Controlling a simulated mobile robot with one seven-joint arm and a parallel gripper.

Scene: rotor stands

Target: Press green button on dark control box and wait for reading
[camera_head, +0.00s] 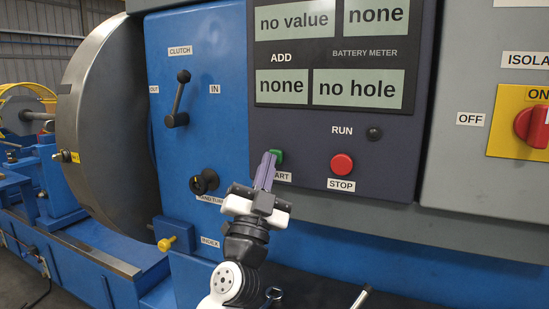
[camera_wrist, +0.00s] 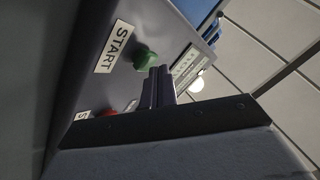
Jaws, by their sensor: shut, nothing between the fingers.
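The dark control box (camera_head: 300,125) is mounted on the blue machine, with display panels in its upper part. Its green button (camera_head: 277,155) sits above the START label, partly hidden behind my gripper. In the wrist view the green button (camera_wrist: 145,58) stands out from the panel beside the START label (camera_wrist: 114,47). My gripper (camera_head: 267,165) is shut and empty, its fingertips at the green button in the head view. In the wrist view the fingertips (camera_wrist: 160,72) appear very near the button; I cannot tell whether they touch it. The displays read "no value", "none", "none" and "no hole".
A red STOP button (camera_head: 342,164) is right of the green one, below a dark RUN lamp (camera_head: 374,133). A clutch lever (camera_head: 178,98), a black knob (camera_head: 204,181) and a yellow index knob (camera_head: 167,243) project at left. A red isolator switch (camera_head: 533,126) is far right.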

